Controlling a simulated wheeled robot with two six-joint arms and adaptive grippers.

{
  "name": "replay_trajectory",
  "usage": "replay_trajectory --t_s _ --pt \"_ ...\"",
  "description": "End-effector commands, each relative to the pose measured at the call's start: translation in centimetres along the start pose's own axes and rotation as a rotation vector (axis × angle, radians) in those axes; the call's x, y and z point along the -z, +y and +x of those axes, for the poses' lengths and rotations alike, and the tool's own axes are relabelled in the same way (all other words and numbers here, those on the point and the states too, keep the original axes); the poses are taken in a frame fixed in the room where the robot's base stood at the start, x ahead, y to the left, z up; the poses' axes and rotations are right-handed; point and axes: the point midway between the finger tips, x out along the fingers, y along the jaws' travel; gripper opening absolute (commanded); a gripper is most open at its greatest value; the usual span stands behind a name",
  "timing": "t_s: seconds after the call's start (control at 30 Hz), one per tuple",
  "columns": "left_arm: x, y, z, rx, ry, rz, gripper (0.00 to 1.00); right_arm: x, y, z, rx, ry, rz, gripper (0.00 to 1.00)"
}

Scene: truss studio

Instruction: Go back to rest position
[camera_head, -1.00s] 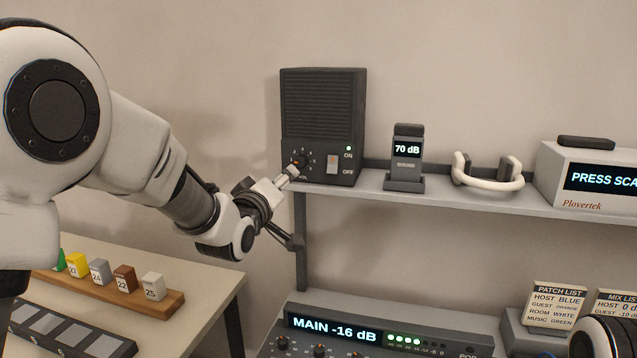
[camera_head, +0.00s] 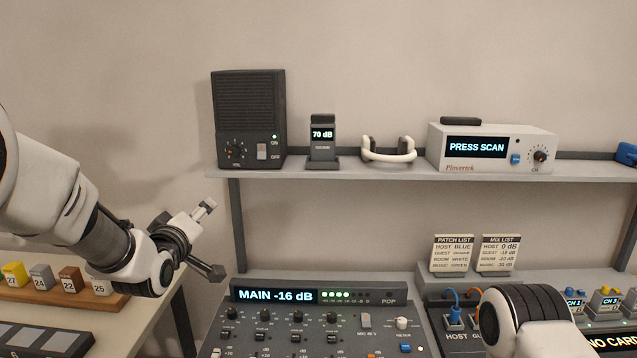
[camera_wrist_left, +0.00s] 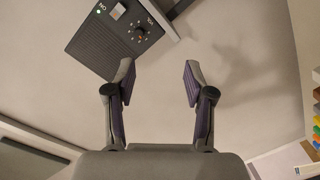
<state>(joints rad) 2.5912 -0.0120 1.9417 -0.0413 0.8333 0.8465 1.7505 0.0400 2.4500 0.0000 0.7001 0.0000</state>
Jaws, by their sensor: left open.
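My left gripper (camera_head: 213,240) is open and empty in the head view. It hangs in free air in front of the wall, below and left of the shelf's left end. In the left wrist view its two fingers (camera_wrist_left: 158,80) stand apart with nothing between them. The dark speaker (camera_head: 248,120) on the shelf also shows in the left wrist view (camera_wrist_left: 105,45), beyond the fingers and apart from them. Part of my right arm (camera_head: 525,320) shows at the lower right of the head view. Its gripper cannot be seen.
The shelf (camera_head: 300,178) carries the speaker, a 70 dB meter (camera_head: 322,145), a white headset (camera_head: 388,152) and a scanner (camera_head: 490,148). The mixer (camera_head: 310,335) stands below. Numbered blocks (camera_head: 70,279) sit on a wooden rack at the lower left.

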Motion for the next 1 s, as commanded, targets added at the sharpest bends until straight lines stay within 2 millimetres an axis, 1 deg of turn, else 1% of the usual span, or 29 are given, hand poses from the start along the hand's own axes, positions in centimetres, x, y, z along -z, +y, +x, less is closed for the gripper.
replay_trajectory --t_s 0.17,0.27,0.37,0.43,0.47,0.53,0.57,0.6,0.67,0.7,0.77,0.8,0.87,0.9,0.97,1.0 --pt "-3.8 -4.2 0.5 0.067 -0.061 -0.007 0.54 0.0 0.0 0.0 0.000 0.000 0.000 0.00" --pt "-6.5 -7.2 0.4 0.117 -0.107 -0.012 0.54 0.0 0.0 0.0 0.000 0.000 0.000 0.00" --pt "-9.8 -10.9 -0.2 0.182 -0.164 -0.018 0.54 0.0 0.0 0.0 0.000 -0.001 0.000 0.00" --pt "-12.6 -14.0 -1.1 0.238 -0.214 -0.023 0.54 0.0 0.0 0.0 0.000 -0.001 0.000 0.00" --pt "-14.0 -15.5 -1.8 0.267 -0.240 -0.024 0.54 0.0 0.0 0.0 0.000 -0.001 0.000 0.00" --pt "-17.7 -19.4 -3.8 0.344 -0.311 -0.020 0.54 0.0 0.0 0.1 0.000 -0.001 0.000 0.00" --pt "-19.3 -21.2 -4.9 0.380 -0.346 -0.015 0.54 0.0 0.0 0.0 0.000 -0.001 0.000 0.00" --pt "-21.5 -23.4 -6.6 0.427 -0.395 -0.004 0.54 0.0 0.0 0.0 0.000 0.000 0.000 0.00" --pt "-24.4 -26.6 -9.5 0.496 -0.470 0.018 0.54 0.0 0.0 0.0 0.000 0.000 0.000 0.00" --pt "-26.2 -28.5 -11.5 0.538 -0.521 0.036 0.54 0.0 0.0 0.0 0.000 0.000 0.000 0.00" --pt "-28.8 -31.1 -15.0 0.600 -0.604 0.067 0.54 0.0 0.0 0.0 0.000 0.000 0.000 0.00" --pt "-30.4 -32.8 -17.5 0.640 -0.663 0.091 0.54 0.0 0.0 0.0 0.000 0.000 0.000 0.00" --pt "-32.5 -34.9 -21.7 0.697 -0.760 0.132 0.54 0.0 0.0 0.0 0.000 -0.001 0.000 0.00" --pt "-33.8 -36.2 -24.7 0.731 -0.831 0.164 0.54 0.0 0.0 0.0 0.000 -0.001 0.000 0.00" --pt "-35.3 -37.6 -29.5 0.774 -0.948 0.220 0.54 0.0 0.0 0.0 0.000 -0.001 0.000 0.00" --pt "-36.0 -38.3 -32.6 0.793 -1.032 0.263 0.54 0.0 0.0 0.0 0.000 -0.001 0.000 0.00"
